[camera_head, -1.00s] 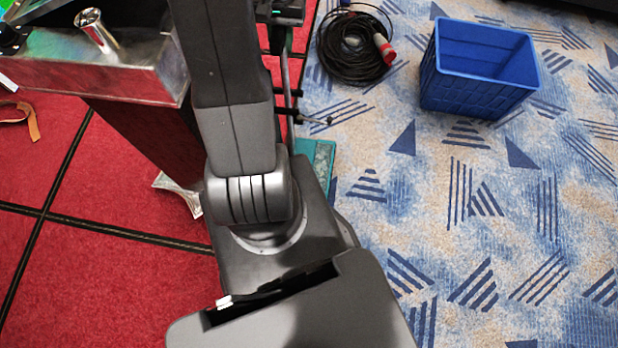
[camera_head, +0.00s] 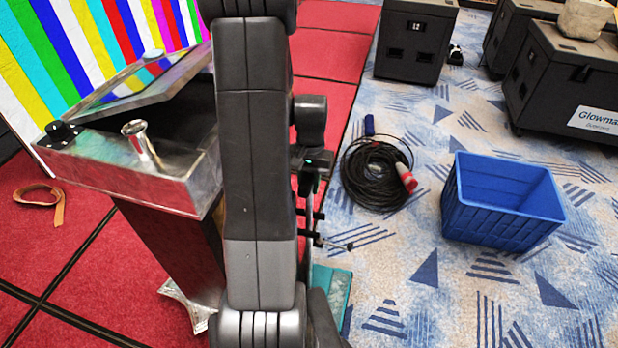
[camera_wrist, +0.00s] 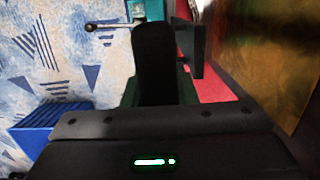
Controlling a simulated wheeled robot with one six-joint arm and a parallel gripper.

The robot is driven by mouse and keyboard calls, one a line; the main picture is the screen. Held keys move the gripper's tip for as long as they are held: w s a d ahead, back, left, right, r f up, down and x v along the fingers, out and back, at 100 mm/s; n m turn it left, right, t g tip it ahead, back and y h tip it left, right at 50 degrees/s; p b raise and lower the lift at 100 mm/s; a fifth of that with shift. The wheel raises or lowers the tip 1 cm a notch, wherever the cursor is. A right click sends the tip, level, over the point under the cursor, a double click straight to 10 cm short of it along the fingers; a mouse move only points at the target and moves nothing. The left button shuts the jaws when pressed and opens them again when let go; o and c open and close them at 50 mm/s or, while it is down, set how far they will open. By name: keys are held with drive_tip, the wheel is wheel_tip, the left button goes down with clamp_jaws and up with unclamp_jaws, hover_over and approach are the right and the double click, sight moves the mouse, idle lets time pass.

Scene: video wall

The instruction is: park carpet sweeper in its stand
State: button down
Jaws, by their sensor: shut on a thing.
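My gripper (camera_head: 310,222) hangs right of my arm in the head view, over the edge between red and blue carpet. It is shut on a thin upright pole, apparently the carpet sweeper's handle, mostly hidden by my arm and fingers. A flat teal piece (camera_head: 335,287) lies on the floor below, partly behind my arm. I cannot tell whether it is the stand or the sweeper's head. My finger (camera_wrist: 155,65) fills the middle of the wrist view.
A metal-topped lectern (camera_head: 130,180) stands close left of my arm, before a striped video wall (camera_head: 90,45). A cable coil (camera_head: 370,175) and a blue crate (camera_head: 500,215) lie to the right. Black cases (camera_head: 412,45) stand behind. Carpet at front right is free.

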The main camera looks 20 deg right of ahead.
sight(308, 202)
drive_tip(key=shift+f, duration=1.75)
drive_tip(key=shift+f, duration=0.2)
drive_tip(key=c, duration=1.2)
unclamp_jaws()
drive_tip(key=shift+o, duration=0.2)
drive_tip(key=shift+r, duration=0.1)
drive_tip(key=r, duration=0.4)
drive_tip(key=w+r, duration=0.1)
drive_tip(key=r, duration=0.7)
drive_tip(key=shift+w+d, duration=0.15)
drive_tip(key=shift+d, duration=0.25)
